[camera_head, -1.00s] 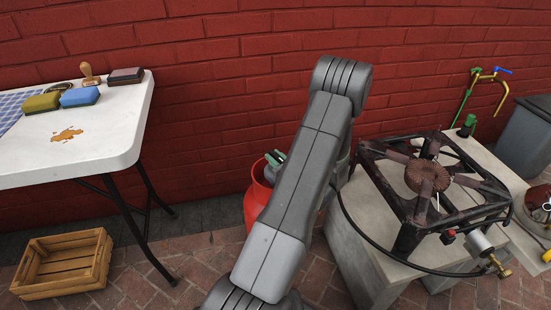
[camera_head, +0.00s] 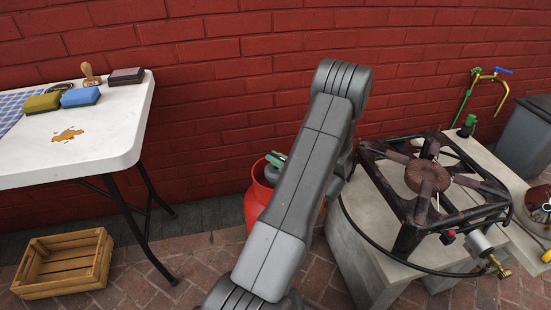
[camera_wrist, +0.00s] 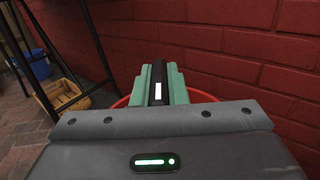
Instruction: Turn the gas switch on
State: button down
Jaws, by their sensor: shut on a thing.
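The red gas bottle (camera_head: 257,198) stands on the paving by the wall, partly hidden behind my arm in the head view. Its red rim (camera_wrist: 121,102) shows below my gripper in the wrist view. My gripper (camera_wrist: 158,80) has green fingers and is shut on a narrow black piece with a white mark, which looks like the gas switch (camera_wrist: 158,70). The fingers press it from both sides. In the head view the gripper (camera_head: 275,160) shows only as a small green part above the bottle. The switch's lower part and its setting are hidden.
The rusty gas burner (camera_head: 428,178) sits on a concrete block (camera_head: 362,243) to the right, with a black hose (camera_head: 372,243) running toward the bottle. A white table (camera_head: 105,140) and wooden crate (camera_head: 62,262) are at left. The brick wall (camera_head: 230,80) is close behind.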

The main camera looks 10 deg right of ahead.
jog(key=c, duration=1.4)
grip_release()
jog(key=shift+c, duration=0.2)
jog(key=p+v, duration=0.1)
jog(key=v, duration=0.6)
jog(key=shift+s+d+p, duration=0.2)
jog(key=shift+p, duration=0.2)
jog(key=b+x, duration=0.2)
jog(key=x, duration=0.5)
jog(key=shift+a+f, duration=0.1)
jog(key=shift+f, duration=0.05)
jog(key=shift+w+a, duration=0.15)
jog(key=shift+w, duration=0.1)
jog(key=shift+m+t+h, duration=1)
jog(key=shift+m+h, duration=0.2)
jog(key=shift+h, duration=0.4)
